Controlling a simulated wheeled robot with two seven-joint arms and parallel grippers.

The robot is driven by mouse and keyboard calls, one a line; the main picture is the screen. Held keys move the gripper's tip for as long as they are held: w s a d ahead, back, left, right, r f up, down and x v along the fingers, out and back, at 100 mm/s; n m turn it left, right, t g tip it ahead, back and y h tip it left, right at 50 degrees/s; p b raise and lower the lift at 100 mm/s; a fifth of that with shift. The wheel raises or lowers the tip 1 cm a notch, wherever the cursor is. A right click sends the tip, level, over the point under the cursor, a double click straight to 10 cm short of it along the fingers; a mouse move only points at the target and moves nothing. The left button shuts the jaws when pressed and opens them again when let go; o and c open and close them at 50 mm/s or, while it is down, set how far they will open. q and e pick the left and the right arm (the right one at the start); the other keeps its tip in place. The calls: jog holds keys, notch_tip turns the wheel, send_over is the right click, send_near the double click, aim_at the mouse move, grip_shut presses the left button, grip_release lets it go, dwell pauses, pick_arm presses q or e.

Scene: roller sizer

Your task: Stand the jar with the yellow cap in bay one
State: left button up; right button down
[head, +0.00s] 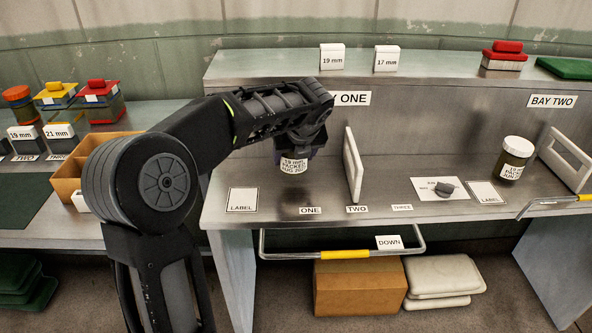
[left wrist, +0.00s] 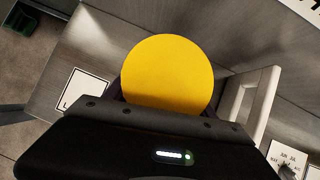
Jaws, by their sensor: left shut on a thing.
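The jar with the yellow cap is in my left gripper (head: 294,150). In the left wrist view its round yellow cap (left wrist: 167,72) faces the camera between the fingers. In the head view the jar's label (head: 293,165), reading "19 mm PACKED", shows below the gripper, and the cap is hidden by the gripper. The jar hangs about upright over bay one, left of the white divider (head: 353,165). Whether its base touches the shelf I cannot tell. The bay one sign (head: 350,98) is partly covered by my arm. My right gripper is not in view.
A white-capped jar (head: 515,158) stands in bay two, left of another divider (head: 565,160). Flat cards marked "LABEL" (head: 242,200) and "ONE" (head: 310,210) lie near bay one's front. A rail with a yellow grip (head: 347,254) runs below. Small colored boxes (head: 101,100) stand at left.

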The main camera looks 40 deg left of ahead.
aim_at(294, 167)
pick_arm(q)
jog(key=shift+f+b, duration=0.4)
jog(key=shift+f, duration=1.35)
jog(key=shift+f, duration=0.1)
jog(key=o, duration=1.8)
jog(key=shift+s+d+r, duration=0.15)
jog(key=shift+d+r, duration=0.1)
jog(key=shift+r, duration=0.35)
jog(key=p+v, duration=0.1)
jog(key=v, duration=1)
jog(key=shift+f, duration=0.1)
